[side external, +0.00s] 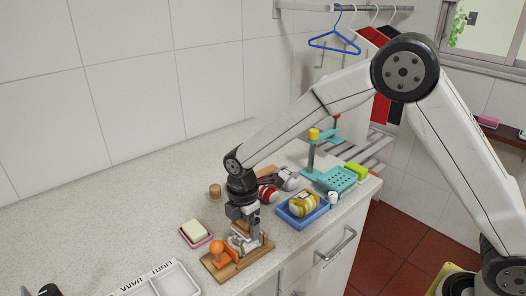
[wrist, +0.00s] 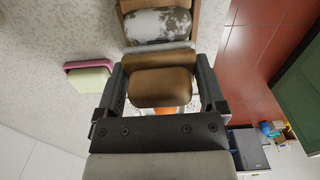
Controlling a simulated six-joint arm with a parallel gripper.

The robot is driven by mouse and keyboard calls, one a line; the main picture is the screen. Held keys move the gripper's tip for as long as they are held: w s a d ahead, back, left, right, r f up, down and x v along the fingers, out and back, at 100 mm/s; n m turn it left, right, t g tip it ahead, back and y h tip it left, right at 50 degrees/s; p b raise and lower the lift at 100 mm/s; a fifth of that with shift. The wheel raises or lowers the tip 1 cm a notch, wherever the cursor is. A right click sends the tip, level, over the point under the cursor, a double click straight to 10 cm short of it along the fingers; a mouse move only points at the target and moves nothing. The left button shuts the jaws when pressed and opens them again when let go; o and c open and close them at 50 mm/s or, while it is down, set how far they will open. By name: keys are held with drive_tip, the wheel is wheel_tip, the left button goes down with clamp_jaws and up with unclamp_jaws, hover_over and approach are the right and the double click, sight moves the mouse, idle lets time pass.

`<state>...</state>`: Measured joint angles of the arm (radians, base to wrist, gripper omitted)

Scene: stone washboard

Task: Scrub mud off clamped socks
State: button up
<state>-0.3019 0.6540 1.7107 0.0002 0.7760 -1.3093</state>
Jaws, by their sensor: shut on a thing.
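My gripper (side external: 243,223) is low over a wooden board (side external: 258,247) on the counter. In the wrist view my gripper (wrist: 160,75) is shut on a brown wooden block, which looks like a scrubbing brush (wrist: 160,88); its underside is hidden. A white sock with dark mud blotches (wrist: 158,25) lies on the board just beyond the brush. In the side view the gripper mostly hides the sock. An orange clamp knob (side external: 217,248) stands at the board's near-left end. I cannot tell whether the brush touches the sock.
Soap in a pink dish (side external: 195,234) sits left of the board. A blue tray (side external: 285,215) with a yellow-and-white sock roll (side external: 303,204) and a red-and-white roll (side external: 268,193) are to the right. A labelled sorting tray (side external: 150,281) is in front. A teal rack (side external: 340,180) stands behind.

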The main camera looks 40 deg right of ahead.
drive_tip(key=shift+a, duration=1.45)
drive_tip(key=shift+d, duration=2.55)
drive_tip(key=shift+a, duration=2.45)
drive_tip(key=shift+d, duration=2.35)
drive_tip(key=shift+d+r, duration=0.1)
drive_tip(key=shift+r, duration=0.05)
wheel_tip(320, 180, up, 8)
